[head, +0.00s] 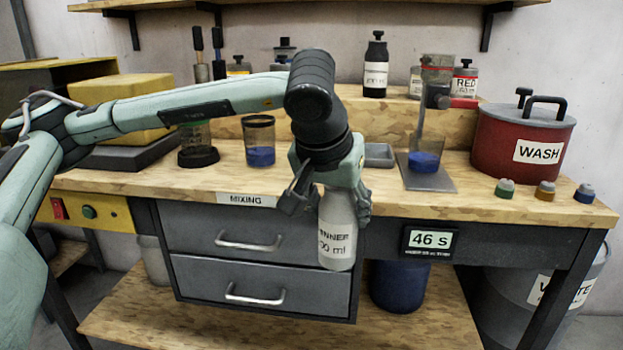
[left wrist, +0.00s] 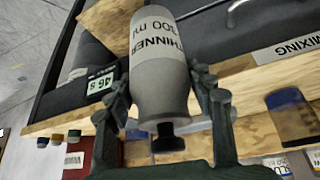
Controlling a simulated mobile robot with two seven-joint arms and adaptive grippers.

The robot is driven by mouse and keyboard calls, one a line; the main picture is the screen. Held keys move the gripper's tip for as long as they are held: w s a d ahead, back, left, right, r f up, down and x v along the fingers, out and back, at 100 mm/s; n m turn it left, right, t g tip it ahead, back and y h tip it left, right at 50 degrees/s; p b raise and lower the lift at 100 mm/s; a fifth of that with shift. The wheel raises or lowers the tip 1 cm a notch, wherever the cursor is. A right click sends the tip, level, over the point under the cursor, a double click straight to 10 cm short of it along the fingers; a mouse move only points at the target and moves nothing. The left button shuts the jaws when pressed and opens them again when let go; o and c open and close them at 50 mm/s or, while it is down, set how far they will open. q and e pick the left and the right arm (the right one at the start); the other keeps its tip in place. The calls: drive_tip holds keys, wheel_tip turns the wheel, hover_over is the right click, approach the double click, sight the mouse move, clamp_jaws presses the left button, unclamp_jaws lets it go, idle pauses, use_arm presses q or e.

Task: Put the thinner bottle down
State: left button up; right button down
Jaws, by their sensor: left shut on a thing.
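The thinner bottle (head: 338,240) is grey-white with a white label reading THINNER. My left gripper (head: 328,198) is shut on its upper part, one finger on each side. The bottle hangs nearly upright with its base down. In the head view it covers the bench's front edge and part of the upper drawer, and its base touches nothing I can see. In the left wrist view the bottle (left wrist: 158,90) sits between the fingers (left wrist: 160,95), with its black cap nearest the palm. The wooden bench top (head: 230,180) is behind it. My right gripper is not in view.
A jar with blue liquid (head: 260,142) and a small grey tray (head: 379,155) stand behind the gripper. A stirrer stand with a blue-filled beaker (head: 424,164), a red WASH pot (head: 521,140) and small capped jars (head: 545,190) are to the right. Bare wood shows near the front edge.

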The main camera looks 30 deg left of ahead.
use_arm(q)
drive_tip(key=d+f+m, duration=0.1)
drive_tip(key=d+f, duration=0.2)
drive_tip(key=f, duration=0.4)
drive_tip(key=s+d+f+m+h, duration=0.1)
drive_tip(key=d+f, duration=0.2)
drive_tip(key=f, duration=0.5)
drive_tip(key=shift+d+f, duration=0.2)
drive_tip(key=shift+s, duration=0.1)
